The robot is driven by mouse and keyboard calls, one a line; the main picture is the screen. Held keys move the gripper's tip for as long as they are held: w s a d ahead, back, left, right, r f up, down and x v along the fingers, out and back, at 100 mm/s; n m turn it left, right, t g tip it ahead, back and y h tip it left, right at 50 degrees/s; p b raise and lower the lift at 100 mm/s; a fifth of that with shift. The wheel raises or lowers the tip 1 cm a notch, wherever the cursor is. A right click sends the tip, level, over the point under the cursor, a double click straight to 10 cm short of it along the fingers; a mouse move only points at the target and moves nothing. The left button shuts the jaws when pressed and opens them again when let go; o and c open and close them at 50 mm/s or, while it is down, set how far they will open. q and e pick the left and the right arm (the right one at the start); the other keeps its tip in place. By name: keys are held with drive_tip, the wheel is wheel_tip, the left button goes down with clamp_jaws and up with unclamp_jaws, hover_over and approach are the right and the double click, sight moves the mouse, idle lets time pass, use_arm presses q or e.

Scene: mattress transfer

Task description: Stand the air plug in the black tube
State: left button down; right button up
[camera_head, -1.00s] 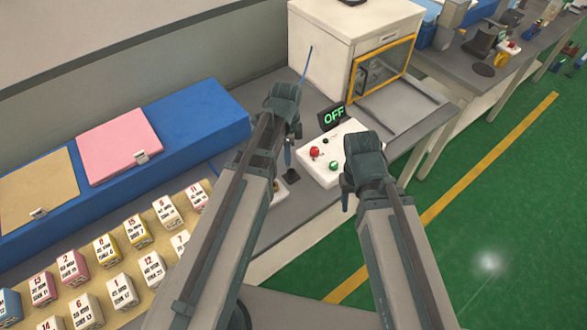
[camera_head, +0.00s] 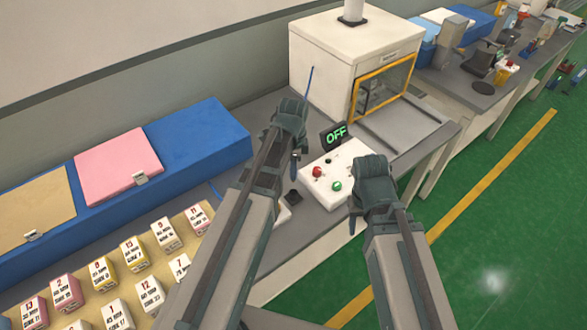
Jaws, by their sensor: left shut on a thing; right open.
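My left gripper (camera_head: 292,140) is shut above the bench, left of the OFF display. A thin blue line (camera_head: 309,80) rises from it, and a small grey-blue piece (camera_head: 295,160) shows below its jaws. These look like parts of the held air plug, but the jaws hide most of it. A small black piece (camera_head: 292,197) stands on the bench below this gripper, apart from the held piece. It may be the black tube; its opening cannot be made out. My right gripper (camera_head: 353,215) is open and empty, at the right of the white button box.
The white button box (camera_head: 318,190) has red and green buttons; the OFF display (camera_head: 334,136) stands behind it. A white cabinet (camera_head: 335,60) with a yellow-framed door is at the back. A blue case (camera_head: 205,130) and several numbered blocks (camera_head: 165,236) are at left.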

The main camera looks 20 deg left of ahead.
use_arm(q)
drive_tip(key=shift+f+b, duration=2)
drive_tip(key=shift+f, duration=0.3)
drive_tip(key=shift+f+b, duration=2.05)
drive_tip(key=c, duration=0.6)
unclamp_jaws()
drive_tip(key=shift+r, duration=0.1)
wheel_tip(320, 180, up, 14)
drive_tip(key=p, duration=1.4)
drive_tip(key=shift+f, duration=0.2)
drive_tip(key=s+d+f+n+b, duration=0.3)
drive_tip(key=s+d+n, duration=0.2)
drive_tip(key=s, duration=0.2)
drive_tip(key=s+d+f+n+y+b, duration=0.1)
drive_tip(key=s+d+f+n+b, duration=0.2)
drive_tip(key=s+d+n, duration=0.2)
drive_tip(key=shift+s+d+n, duration=0.25)
drive_tip(key=shift+s+n, duration=0.25)
drive_tip(key=shift+s, duration=0.65)
